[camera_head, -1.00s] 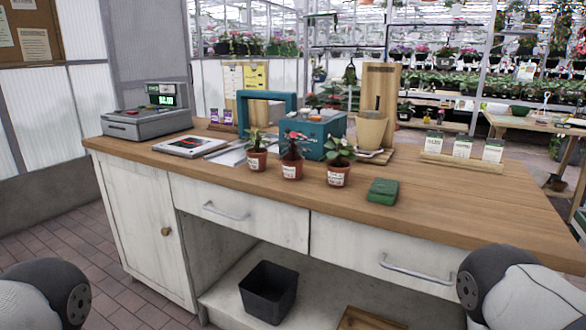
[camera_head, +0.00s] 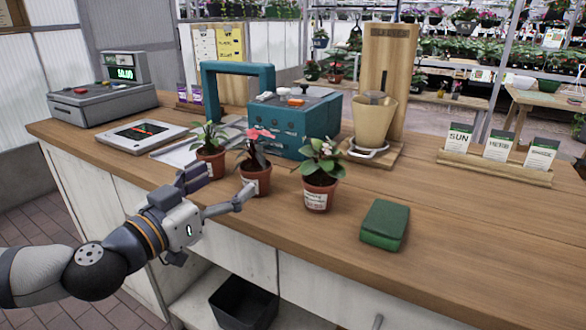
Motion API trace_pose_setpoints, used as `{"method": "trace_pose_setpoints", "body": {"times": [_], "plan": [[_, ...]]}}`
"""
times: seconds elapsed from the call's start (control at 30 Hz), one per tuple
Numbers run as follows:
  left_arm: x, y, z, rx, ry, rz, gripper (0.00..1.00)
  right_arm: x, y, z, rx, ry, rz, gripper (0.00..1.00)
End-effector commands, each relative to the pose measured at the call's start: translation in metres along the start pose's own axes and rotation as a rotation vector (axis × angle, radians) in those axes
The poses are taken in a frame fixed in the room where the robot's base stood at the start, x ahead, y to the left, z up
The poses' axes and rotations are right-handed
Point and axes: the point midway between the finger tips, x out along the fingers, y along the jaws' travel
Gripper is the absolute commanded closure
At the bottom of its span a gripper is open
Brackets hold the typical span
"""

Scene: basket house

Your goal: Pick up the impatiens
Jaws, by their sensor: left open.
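Three small plants in labelled terracotta pots stand in a row on the wooden counter. The left plant (camera_head: 209,138) has green leaves. The middle plant (camera_head: 258,135) has coral-red flowers and dark leaves. The right plant (camera_head: 325,160) has broad green leaves and a small pale pink bloom. The labels are too small to read, so I cannot tell by name which is the impatiens. My left gripper (camera_head: 226,187) is open and empty at the counter's front edge. One fingertip is before the left pot, the other overlaps the middle pot. My right gripper is not in view.
A green sponge-like block (camera_head: 385,224) lies right of the pots. A cash register (camera_head: 100,98) and tablet (camera_head: 141,133) are at left, seed packets (camera_head: 498,148) at right. The counter's right front is clear.

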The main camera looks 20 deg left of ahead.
Motion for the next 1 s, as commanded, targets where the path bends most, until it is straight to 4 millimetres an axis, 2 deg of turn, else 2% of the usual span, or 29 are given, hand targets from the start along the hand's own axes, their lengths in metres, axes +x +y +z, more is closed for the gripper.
{"method": "trace_pose_setpoints", "body": {"times": [0.03,0.1,0.3,0.47,0.53,0.63,0.83,0.87,1.0], "plan": [[0.013,0.001,0.013,0.003,-0.019,0.005,0.19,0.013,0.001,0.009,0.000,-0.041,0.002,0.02],[0.030,0.002,0.016,0.002,-0.024,0.006,0.19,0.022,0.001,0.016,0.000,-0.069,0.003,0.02],[0.060,0.001,0.013,-0.002,-0.019,0.004,0.19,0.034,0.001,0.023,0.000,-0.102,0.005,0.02],[0.089,-0.004,0.023,-0.002,-0.023,0.003,0.19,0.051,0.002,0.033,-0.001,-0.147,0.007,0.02],[0.101,-0.004,0.021,-0.003,-0.021,0.005,0.19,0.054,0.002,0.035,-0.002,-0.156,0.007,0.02],[0.110,-0.004,0.018,-0.004,-0.017,0.004,0.19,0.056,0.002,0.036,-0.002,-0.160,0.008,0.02],[0.111,-0.004,0.014,-0.005,-0.013,0.003,0.19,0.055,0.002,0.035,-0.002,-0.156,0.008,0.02],[0.111,-0.004,0.014,-0.005,-0.013,0.003,0.24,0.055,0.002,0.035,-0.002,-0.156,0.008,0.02],[0.111,-0.004,0.014,-0.005,-0.013,0.003,0.56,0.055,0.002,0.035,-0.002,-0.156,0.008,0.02]]}}
